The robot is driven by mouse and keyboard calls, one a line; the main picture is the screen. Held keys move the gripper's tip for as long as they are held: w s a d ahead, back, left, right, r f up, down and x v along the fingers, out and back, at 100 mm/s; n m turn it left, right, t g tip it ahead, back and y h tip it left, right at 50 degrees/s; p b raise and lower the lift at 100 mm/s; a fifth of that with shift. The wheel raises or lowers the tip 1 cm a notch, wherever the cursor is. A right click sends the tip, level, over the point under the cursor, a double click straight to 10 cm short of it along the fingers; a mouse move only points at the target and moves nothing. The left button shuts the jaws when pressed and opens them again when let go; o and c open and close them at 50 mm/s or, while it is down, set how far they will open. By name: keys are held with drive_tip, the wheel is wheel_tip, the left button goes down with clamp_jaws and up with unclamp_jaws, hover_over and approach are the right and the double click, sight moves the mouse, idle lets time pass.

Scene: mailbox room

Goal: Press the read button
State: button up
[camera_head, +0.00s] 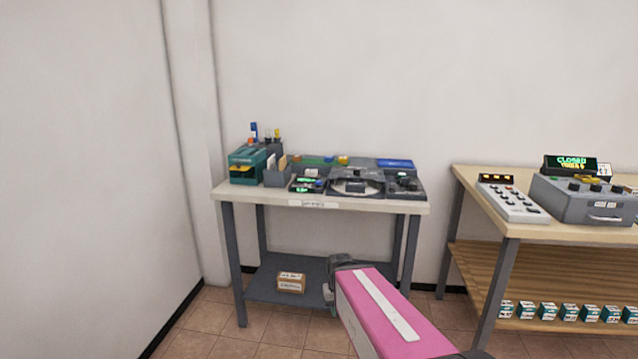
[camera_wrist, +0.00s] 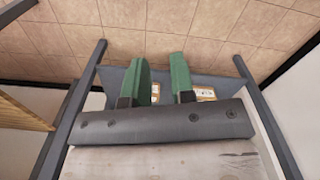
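No button marked read can be made out; the labels are too small in the camera_head view. Small devices with buttons stand on the left table (camera_head: 375,205): a dark unit with green displays (camera_head: 306,182), a round-dial unit (camera_head: 356,184) and a dark knobbed unit (camera_head: 405,185). On the right table are a white keypad with an orange display (camera_head: 513,200) and a grey box with knobs (camera_head: 588,198). My gripper (camera_head: 333,285) is low in front of the left table, below its top. In the wrist view its two green fingers (camera_wrist: 160,68) are apart, with nothing between them.
The left table's lower shelf (camera_head: 258,284) holds a cardboard box (camera_head: 291,282). The right table (camera_head: 475,188) has a wooden lower shelf with several small boxes (camera_head: 568,312). A green box (camera_head: 247,165) stands at the left table's left end. Tiled floor (camera_head: 200,325) is clear at the front left.

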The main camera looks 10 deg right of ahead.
clamp_jaws()
idle(1.3)
